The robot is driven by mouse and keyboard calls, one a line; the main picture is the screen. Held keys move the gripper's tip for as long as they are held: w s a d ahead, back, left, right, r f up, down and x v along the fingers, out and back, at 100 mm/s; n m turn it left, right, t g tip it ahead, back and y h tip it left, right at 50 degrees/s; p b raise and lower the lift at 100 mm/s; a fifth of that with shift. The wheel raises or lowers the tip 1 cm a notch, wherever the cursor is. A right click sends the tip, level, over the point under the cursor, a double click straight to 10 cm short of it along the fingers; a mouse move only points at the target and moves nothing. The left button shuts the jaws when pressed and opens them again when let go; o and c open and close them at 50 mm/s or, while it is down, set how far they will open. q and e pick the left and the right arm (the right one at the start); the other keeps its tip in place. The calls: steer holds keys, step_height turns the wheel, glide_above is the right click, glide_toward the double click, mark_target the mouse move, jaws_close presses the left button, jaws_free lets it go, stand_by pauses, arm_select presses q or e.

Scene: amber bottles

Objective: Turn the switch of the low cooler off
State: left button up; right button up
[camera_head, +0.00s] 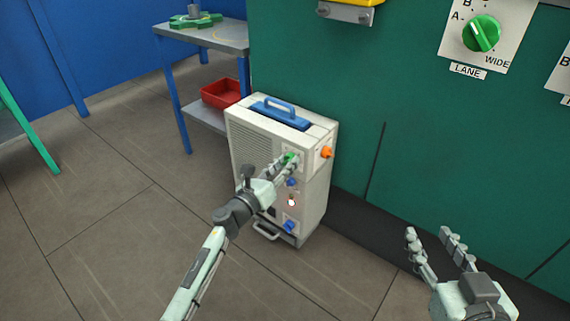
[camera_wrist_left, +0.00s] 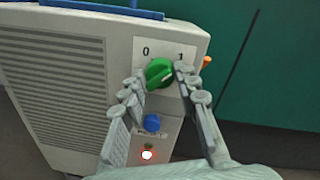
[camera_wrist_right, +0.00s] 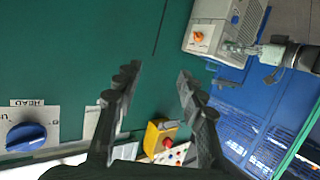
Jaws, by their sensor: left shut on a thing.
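The low cooler (camera_head: 312,190) is a pale grey box standing on the floor against the green wall. Its switch is a green knob (camera_wrist_left: 160,73) on a plate marked 0 at left and 1 at right. The knob's white line points up and right, towards the 1. My left gripper (camera_wrist_left: 159,76) has its fingers on both sides of the knob and is shut on it; in the head view the fingers (camera_head: 288,160) partly hide the knob. A lit red-white lamp (camera_wrist_left: 147,155) shows below. My right gripper (camera_wrist_right: 158,75) is open and empty, in front of the green wall.
A blue button (camera_wrist_left: 152,122) sits below the switch and an orange knob (camera_head: 326,152) on the cooler's side. A blue-legged table (camera_head: 232,33) with a red bin (camera_head: 221,93) stands behind. A LANE dial (camera_head: 481,34) is on the wall. Floor at left is clear.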

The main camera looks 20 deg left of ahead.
arm_select(q)
steer(key=n+p, duration=0.2)
steer(key=n, duration=0.2)
steer(key=shift+d+r, duration=0.1)
steer(key=shift+r, duration=0.05)
steer(key=n+p, duration=0.2)
steer(key=n, duration=0.2)
steer(key=shift+g+p, duration=0.3)
steer(key=shift+g, duration=0.1)
arm_select(e)
steer(key=s+d+f+m+g+h, duration=0.2)
steer(key=s+d+f+g+h, duration=0.4)
steer(key=s+d+f+g, duration=0.7)
arm_select(q)
steer(key=n+p, duration=0.2)
steer(key=n, duration=0.2)
steer(key=shift+n+h, duration=0.3)
steer(key=shift+n, duration=0.1)
steer(key=n+p, duration=0.1)
steer(key=n, duration=0.1)
steer(key=shift+n, duration=1)
arm_select(e)
step_height(320, 180, down, 8)
steer(key=w+d+t, duration=0.1)
steer(key=shift+d+r+t+y, duration=0.15)
steer(key=shift+d+t+y, duration=0.05)
steer(key=shift+t+y, duration=0.2)
